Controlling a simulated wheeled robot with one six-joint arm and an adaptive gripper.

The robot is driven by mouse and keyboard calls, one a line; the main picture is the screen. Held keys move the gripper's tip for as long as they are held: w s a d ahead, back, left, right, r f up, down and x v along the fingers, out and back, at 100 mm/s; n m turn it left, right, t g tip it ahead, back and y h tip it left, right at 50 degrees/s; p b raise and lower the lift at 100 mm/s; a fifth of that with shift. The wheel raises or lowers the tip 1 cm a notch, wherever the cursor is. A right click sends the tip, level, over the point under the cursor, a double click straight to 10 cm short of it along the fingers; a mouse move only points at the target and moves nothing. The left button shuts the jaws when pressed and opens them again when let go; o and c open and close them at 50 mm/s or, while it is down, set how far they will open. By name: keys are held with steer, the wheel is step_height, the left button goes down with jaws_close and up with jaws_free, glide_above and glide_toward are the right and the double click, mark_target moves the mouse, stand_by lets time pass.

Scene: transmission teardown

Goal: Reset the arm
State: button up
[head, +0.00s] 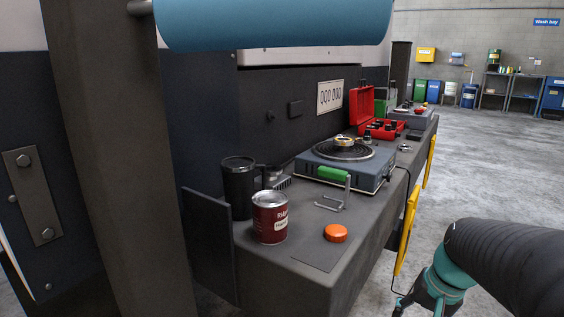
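My arm shows at the bottom right of the head view, with a black sleeve and teal joint parts. It is out over the floor, to the right of the dark bench (300,262) and apart from it. My gripper is not clearly seen; the arm's lower end runs out of the picture at the bottom. I cannot see whether anything is held.
Open concrete floor (490,165) lies right.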

steer(key=s+a+r+n+t+h+p, duration=0.1)
steer(key=s+a+r+n+t+p, duration=0.2)
steer(key=s+a+r, duration=0.7)
steer(key=n+p, duration=0.2)
steer(key=shift+r+n, duration=0.15)
steer(key=shift+n, duration=0.25)
